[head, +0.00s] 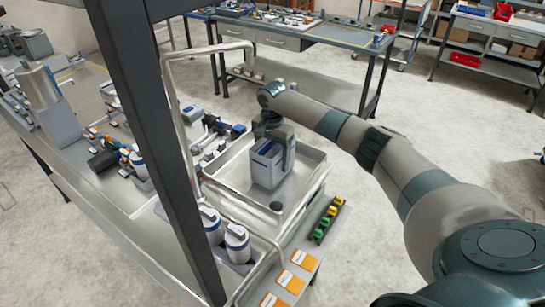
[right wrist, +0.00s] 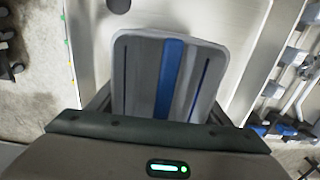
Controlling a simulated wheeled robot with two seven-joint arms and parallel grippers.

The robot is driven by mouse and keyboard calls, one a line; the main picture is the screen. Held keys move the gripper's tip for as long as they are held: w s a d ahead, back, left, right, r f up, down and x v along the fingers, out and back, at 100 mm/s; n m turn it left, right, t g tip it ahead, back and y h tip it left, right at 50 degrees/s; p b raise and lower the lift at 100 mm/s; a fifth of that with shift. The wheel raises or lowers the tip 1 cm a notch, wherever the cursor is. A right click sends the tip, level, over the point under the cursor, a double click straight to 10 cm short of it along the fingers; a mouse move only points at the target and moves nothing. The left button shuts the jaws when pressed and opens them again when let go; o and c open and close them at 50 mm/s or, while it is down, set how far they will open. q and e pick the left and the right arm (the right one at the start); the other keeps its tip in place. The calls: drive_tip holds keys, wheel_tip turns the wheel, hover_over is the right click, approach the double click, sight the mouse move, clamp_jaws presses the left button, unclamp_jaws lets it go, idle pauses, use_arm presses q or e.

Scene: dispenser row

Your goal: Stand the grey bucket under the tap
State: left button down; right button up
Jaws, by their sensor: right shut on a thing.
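The grey bucket (head: 265,168) has blue on its upper part and stands upright inside the metal basin (head: 303,190). My right gripper (head: 273,130) is over its top and shut on it. In the right wrist view the grey bucket (right wrist: 140,75), with a blue stripe, fills the space between the fingers. Whether its base touches the basin floor is hard to tell. The tap (head: 207,50) is a tall pale pipe that rises left of the basin and bends over, its outlet high behind the bucket in the picture. My left gripper is not in view.
A dark post (head: 150,110) crosses the head view left of the basin. A crowded bench (head: 130,200) with bottles and parts lies to the left. Small green and yellow items (head: 328,220) and orange cards (head: 291,282) line the front right edge. Open floor lies to the right.

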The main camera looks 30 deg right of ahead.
drive_tip(key=shift+f, duration=0.35)
drive_tip(key=o, duration=1.6)
drive_tip(key=shift+f, duration=0.1)
drive_tip(key=shift+o, duration=0.2)
drive_tip(key=shift+r+b, duration=0.35)
drive_tip(key=shift+r, duration=0.55)
wheel_tip(320, 180, up, 9)
drive_tip(key=b, duration=0.3)
drive_tip(key=shift+r, duration=0.75)
